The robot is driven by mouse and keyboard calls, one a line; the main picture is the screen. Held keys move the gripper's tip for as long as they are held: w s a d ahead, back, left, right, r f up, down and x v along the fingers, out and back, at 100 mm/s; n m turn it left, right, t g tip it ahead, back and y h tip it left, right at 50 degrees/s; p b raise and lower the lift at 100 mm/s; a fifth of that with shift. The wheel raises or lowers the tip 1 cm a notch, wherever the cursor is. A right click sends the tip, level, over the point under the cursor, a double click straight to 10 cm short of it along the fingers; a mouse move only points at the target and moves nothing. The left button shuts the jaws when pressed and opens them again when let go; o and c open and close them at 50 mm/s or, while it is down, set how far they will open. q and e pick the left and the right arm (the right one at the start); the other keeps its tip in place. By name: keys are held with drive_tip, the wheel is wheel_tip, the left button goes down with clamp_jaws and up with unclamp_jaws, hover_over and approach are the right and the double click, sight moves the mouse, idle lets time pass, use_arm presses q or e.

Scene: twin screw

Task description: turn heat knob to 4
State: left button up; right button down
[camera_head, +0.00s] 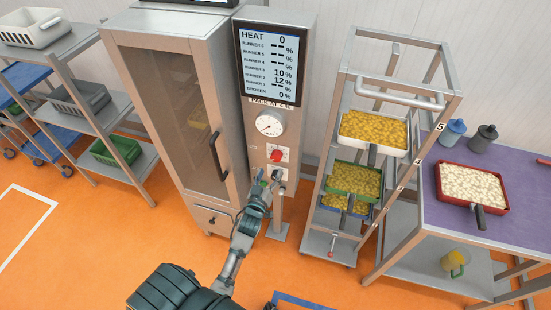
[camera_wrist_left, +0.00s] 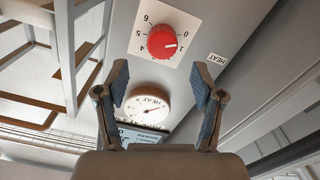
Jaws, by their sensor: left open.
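The red heat knob (camera_head: 278,155) sits on a white scale plate on the grey cabinet's control column. It also shows in the left wrist view (camera_wrist_left: 162,42), upside down, with numbers around it. Its white mark appears to point right, near the low numbers 0 and 1. My left gripper (camera_head: 268,178) is just below the knob in the head view. In the left wrist view its two fingers (camera_wrist_left: 162,76) are spread apart with nothing between them, and the knob lies beyond their tips. The screen (camera_head: 271,62) reads HEAT 0. My right gripper is not in view.
A round gauge (camera_head: 269,123) is above the knob. The glass-doored cabinet (camera_head: 165,90) stands left. A rack (camera_head: 343,95) with food trays stands right, beside a purple table (camera_head: 520,220). Shelves (camera_head: 75,95) with bins stand far left. Orange floor is open in front.

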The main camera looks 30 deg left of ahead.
sight(275, 159)
use_arm(q)
drive_tip(key=x, duration=0.6)
drive_tip(key=shift+w+a, duration=0.2)
drive_tip(key=shift+w, duration=0.05)
drive_tip(key=shift+w+a+f, duration=0.1)
drive_tip(key=shift+w+a, duration=0.25)
drive_tip(key=shift+w, duration=0.15)
drive_tip(key=shift+a, duration=0.1)
drive_tip(key=shift+d, duration=0.3)
drive_tip(key=c, duration=1.1)
drive_tip(key=shift+c, duration=0.2)
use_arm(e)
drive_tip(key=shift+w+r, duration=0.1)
